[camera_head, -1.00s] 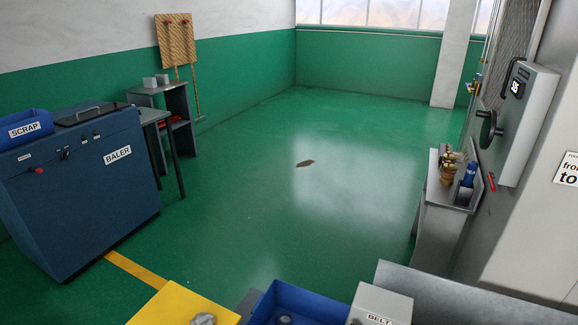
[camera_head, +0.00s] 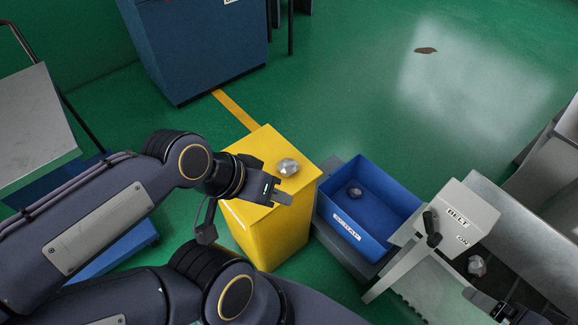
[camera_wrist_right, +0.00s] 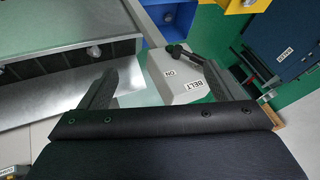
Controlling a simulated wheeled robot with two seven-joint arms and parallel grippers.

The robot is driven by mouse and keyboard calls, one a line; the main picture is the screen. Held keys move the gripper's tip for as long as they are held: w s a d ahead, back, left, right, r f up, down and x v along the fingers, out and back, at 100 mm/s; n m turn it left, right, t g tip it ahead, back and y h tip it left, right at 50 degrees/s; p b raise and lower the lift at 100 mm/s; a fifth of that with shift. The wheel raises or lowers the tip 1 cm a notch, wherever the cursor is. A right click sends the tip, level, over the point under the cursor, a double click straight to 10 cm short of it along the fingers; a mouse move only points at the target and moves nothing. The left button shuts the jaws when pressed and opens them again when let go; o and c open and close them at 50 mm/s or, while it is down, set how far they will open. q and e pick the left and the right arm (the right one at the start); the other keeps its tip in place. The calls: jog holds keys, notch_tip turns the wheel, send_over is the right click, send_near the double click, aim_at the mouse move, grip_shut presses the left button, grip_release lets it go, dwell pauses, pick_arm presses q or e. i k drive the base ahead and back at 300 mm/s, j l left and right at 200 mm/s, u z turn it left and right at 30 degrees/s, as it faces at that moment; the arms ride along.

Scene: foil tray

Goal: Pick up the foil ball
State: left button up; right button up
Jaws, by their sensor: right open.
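Three silvery foil balls show. One foil ball (camera_head: 288,166) sits on the yellow stand (camera_head: 265,240); another foil ball (camera_head: 354,192) lies in the blue scrap bin (camera_head: 395,195).
The grey belt box (camera_head: 467,213) with a black lever stands right of the bin, also in the right wrist view (camera_wrist_right: 180,75). A blue baler (camera_head: 195,50) is behind. Green floor (camera_head: 340,90) behind the stand is open.

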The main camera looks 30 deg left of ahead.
aim_at(287, 167)
jog(key=k+j+u, duration=0.25)
jog(key=j, duration=0.65)
jog(key=j+u, duration=0.2)
jog(key=j, duration=0.65)
jog(key=i+j+u, duration=0.3)
jog(key=i+j, duration=0.2)
jog(key=i, duration=0.15)
